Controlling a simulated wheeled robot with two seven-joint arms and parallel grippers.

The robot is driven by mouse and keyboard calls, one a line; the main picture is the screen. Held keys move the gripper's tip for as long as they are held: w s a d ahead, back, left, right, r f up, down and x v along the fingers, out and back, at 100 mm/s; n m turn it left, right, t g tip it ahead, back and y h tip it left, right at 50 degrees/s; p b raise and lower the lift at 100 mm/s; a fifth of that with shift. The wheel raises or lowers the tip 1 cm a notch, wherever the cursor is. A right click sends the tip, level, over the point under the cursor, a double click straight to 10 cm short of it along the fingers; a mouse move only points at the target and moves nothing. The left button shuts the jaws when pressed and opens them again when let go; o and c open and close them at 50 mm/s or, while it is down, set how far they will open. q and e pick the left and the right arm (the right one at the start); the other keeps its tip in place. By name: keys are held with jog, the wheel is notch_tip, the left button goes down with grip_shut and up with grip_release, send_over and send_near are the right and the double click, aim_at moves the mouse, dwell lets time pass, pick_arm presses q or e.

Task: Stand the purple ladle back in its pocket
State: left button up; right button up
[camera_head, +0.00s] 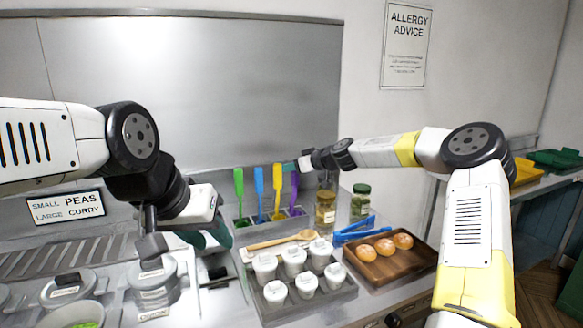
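The purple ladle (295,190) stands roughly upright at the right end of a grey pocketed holder (243,222). Its lower end is down at the rightmost pocket; I cannot tell how deep it sits. My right gripper (297,165) is at the top of the purple ladle, reaching in from the right. Its fingers are small and partly overlap the ladle top, so I cannot tell whether they grip it. My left gripper (215,238) is low at the left, beside the lidded pots, its fingers partly hidden behind its white body.
Green (239,190), blue (259,187) and yellow (278,185) utensils stand left of the purple one. A wooden spoon (280,241) and a tray of white cups (338,297) lie in front. Jars (326,207), blue tongs (352,232) and a bun tray (402,268) are at right.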

jog(key=v, duration=1.2)
jog(key=s+a+f+g+h, duration=0.2)
jog(key=s, duration=0.5)
jog(key=s+a+f+g+h, duration=0.2)
jog(key=s+a, duration=0.1)
jog(key=s, duration=0.3)
jog(key=s+d+r+m+h, duration=0.1)
jog(key=s+d+m, duration=0.3)
jog(key=s, duration=1)
jog(key=s+d+r+m+h, duration=0.2)
jog(key=s+d, duration=0.6)
jog(key=s, duration=0.7)
jog(key=shift+r+m+t, duration=0.3)
jog(key=shift+r+m, duration=0.55)
jog(key=shift+m, duration=0.35)
